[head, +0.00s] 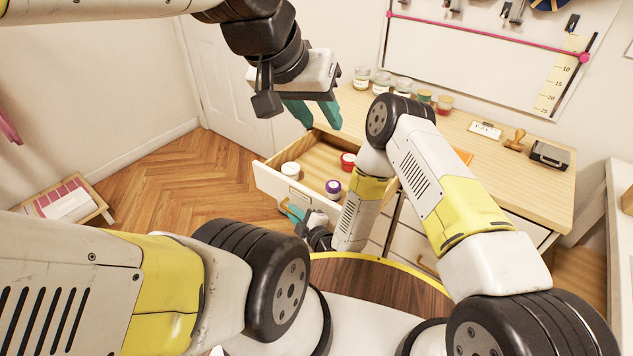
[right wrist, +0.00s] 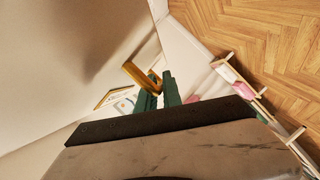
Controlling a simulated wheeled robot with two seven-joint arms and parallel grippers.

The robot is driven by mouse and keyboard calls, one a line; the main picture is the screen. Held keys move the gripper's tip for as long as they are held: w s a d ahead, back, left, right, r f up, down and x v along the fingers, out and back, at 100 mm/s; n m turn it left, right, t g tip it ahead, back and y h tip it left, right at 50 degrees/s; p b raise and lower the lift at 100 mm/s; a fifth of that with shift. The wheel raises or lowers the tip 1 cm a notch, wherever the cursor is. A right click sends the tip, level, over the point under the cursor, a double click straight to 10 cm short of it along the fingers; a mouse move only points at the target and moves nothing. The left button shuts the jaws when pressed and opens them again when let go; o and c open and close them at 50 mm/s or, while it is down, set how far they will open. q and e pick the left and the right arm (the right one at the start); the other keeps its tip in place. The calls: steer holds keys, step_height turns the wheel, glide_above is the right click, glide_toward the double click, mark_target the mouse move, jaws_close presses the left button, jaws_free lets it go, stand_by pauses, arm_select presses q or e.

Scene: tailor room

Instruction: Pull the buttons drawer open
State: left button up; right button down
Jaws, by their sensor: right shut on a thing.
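The buttons drawer (head: 272,184) in the wooden-topped cabinet is pulled out in the head view. Its white front stands well clear of the cabinet, and round jars show inside it. My right gripper (head: 293,212) is low at the drawer's front, partly hidden by my own arm. In the right wrist view, its green fingers (right wrist: 160,95) are closed on a brass drawer handle (right wrist: 141,75). My left gripper (head: 316,114) is open and empty, above and behind the drawer.
Several jars, a stamp (head: 515,139) and a dark box (head: 549,154) stand on the cabinet top (head: 480,165). The floor (head: 190,180) left of the drawer is clear.

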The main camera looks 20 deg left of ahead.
steer(key=shift+s+a, duration=0.1)
steer(key=shift+s, duration=0.35)
steer(key=c, duration=1.8)
jaws_free()
